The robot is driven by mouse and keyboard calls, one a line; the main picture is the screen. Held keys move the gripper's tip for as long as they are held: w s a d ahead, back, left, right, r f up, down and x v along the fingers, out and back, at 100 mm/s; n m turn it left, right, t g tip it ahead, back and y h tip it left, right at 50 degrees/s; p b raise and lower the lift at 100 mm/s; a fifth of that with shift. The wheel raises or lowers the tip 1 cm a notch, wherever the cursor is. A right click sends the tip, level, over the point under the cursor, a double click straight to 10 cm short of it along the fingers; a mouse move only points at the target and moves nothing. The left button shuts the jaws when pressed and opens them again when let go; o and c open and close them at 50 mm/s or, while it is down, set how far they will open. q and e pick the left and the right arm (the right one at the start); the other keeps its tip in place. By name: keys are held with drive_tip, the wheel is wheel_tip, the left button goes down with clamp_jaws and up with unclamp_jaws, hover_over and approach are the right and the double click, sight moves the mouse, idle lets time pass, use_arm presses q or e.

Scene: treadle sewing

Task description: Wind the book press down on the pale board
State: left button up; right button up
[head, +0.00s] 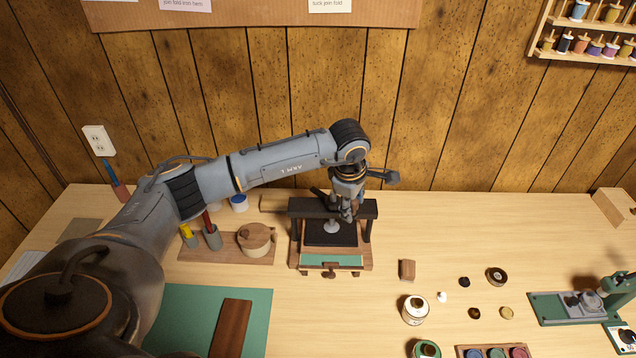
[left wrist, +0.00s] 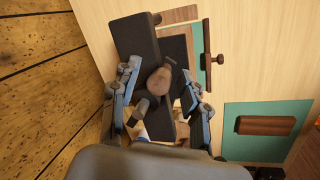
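The book press (head: 364,210) stands on the table, with a black crossbeam, a black plate (head: 322,239) and a wooden base. A pale screw foot shows above the plate. My left gripper (head: 347,208) points down over the crossbeam at the screw. In the left wrist view my left gripper (left wrist: 160,92) has its fingers apart on either side of the press's brown-knobbed handle (left wrist: 160,80). Gaps show between the fingers and the knob. I cannot make out a pale board; the plate and gripper may hide it. A green strip (head: 332,260) shows at the press's front. My right gripper is in neither view.
A wooden tray (head: 190,252) with cups and a lidded round pot (head: 256,239) is left of the press. A small brown block (head: 407,270) and spools lie to the right. A green mat (head: 185,305) is front left. The panelled wall rises behind.

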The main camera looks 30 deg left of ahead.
use_arm(q)
drive_tip(key=shift+w+d, duration=0.1)
drive_tip(key=shift+r, duration=0.2)
drive_tip(key=shift+w+r+p+v, duration=0.1)
drive_tip(key=shift+w+p+v, duration=0.15)
drive_tip(key=shift+p+v, duration=0.6)
drive_tip(key=shift+w+r+p+v, duration=0.1)
drive_tip(key=shift+w+p+v, duration=0.2)
drive_tip(key=shift+v, duration=1.1)
drive_tip(key=shift+w+p+v, duration=0.25)
drive_tip(key=shift+p+v, duration=0.25)
drive_tip(key=shift+v, duration=0.6)
drive_tip(key=shift+f, duration=0.1)
